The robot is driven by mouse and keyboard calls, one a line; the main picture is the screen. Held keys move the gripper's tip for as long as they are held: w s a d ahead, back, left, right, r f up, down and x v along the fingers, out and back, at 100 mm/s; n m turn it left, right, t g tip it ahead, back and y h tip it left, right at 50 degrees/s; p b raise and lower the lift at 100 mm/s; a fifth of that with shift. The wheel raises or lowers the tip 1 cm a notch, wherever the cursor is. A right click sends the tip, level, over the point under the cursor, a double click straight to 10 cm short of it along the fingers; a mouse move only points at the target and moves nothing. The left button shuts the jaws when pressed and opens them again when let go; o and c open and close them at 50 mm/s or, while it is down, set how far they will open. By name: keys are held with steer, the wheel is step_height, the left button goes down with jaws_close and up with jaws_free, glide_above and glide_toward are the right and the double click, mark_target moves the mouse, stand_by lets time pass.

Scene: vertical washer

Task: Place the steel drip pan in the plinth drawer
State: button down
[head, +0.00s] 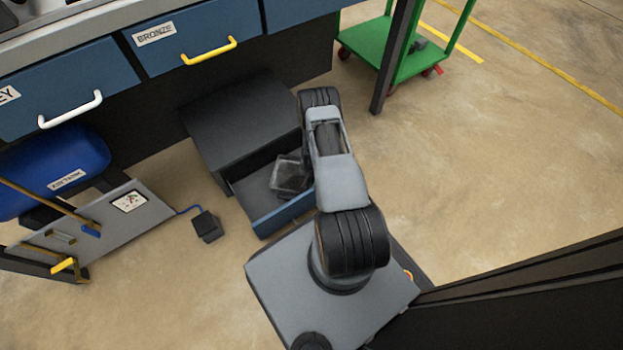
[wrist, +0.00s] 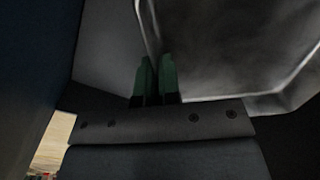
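The steel drip pan (head: 288,175) is a shallow grey metal tray. In the head view it is inside the outline of the pulled-out plinth drawer (head: 285,217), towards its right side. In the wrist view the pan (wrist: 225,50) fills the upper right, with its edge running down to my fingertips. My gripper (wrist: 156,80) has its two green-tipped fingers close together, with the pan's thin edge between them. In the head view my arm hides part of the pan and the drawer's right side. I cannot tell whether the pan touches the drawer floor.
The dark plinth cabinet (head: 240,115) stands behind the drawer, below blue drawers with a yellow handle (head: 208,51) and a white handle (head: 70,110). A blue tank (head: 50,170) and small black box (head: 206,226) are left. A green cart (head: 400,50) is far right; floor between is clear.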

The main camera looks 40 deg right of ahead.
steer(key=c, duration=1.3)
jaws_free()
steer(key=shift+f, duration=0.1)
steer(key=w+a+r+n+p, duration=0.1)
steer(key=a+r+p, duration=0.1)
steer(key=r, duration=1.1)
steer(key=w+a+r+n+t+p, duration=0.1)
steer(key=a+r+n+p, duration=0.15)
steer(key=r, duration=0.95)
steer(key=w+a+r+p, duration=0.1)
steer(key=w+a+r, duration=0.15)
steer(key=r, duration=1.05)
steer(key=s+a+r+n, duration=0.1)
steer(key=s+a+r, duration=0.2)
steer(key=s+r, duration=0.2)
steer(key=s+a+r+n+t, duration=0.1)
steer(key=s+a+r+n, duration=0.1)
steer(key=s+a+r, duration=0.2)
steer(key=s+a+r+n, duration=0.2)
steer(key=s+a+r, duration=0.1)
steer(key=s+r, duration=0.5)
steer(key=shift+a+r+n+t, duration=0.25)
steer(key=shift+r+t, duration=0.05)
steer(key=shift+r, duration=0.15)
